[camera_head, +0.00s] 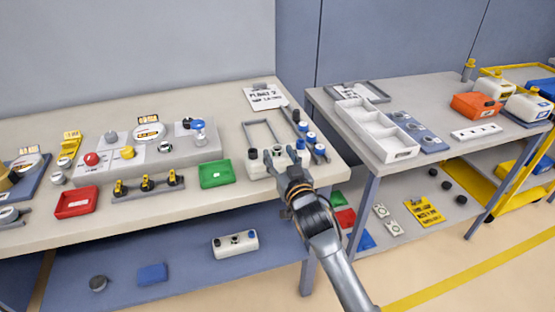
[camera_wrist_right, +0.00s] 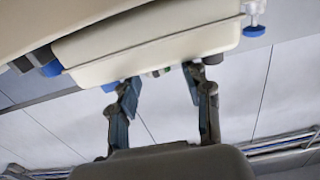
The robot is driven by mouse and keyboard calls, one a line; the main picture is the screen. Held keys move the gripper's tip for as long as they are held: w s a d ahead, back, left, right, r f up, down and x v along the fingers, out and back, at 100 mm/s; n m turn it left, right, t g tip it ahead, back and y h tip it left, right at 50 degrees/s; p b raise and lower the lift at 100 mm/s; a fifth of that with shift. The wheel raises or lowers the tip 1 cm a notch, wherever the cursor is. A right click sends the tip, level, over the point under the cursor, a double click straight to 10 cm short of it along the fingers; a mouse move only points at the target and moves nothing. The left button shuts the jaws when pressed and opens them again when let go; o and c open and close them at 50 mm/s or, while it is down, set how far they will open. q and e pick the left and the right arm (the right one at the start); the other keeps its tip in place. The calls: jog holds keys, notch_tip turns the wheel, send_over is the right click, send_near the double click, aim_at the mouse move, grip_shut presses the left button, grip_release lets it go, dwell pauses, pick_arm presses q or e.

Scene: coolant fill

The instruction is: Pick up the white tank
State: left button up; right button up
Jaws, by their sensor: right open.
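A white tank (camera_head: 257,170) with dark and blue caps stands near the front right corner of the left table. My right gripper (camera_head: 282,170) is in front of it and hides part of its middle and right side. In the right wrist view, the white tank's pale body (camera_wrist_right: 150,45) fills the upper part. There my right gripper (camera_wrist_right: 160,78) is open, with its two fingers apart and their tips close to the tank's edge. I cannot tell whether they touch it. My left gripper is not in view.
A green tray (camera_head: 214,174) lies left of the tank, and blue-capped bottles (camera_head: 310,138) stand right behind it. Another white capped box (camera_head: 235,245) sits on the lower shelf. A second table (camera_head: 440,90) holds a white divided tray (camera_head: 377,130).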

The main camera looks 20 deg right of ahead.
aim_at(276, 147)
jog(key=w, duration=0.4)
grip_shut()
jog(key=shift+r, duration=0.15)
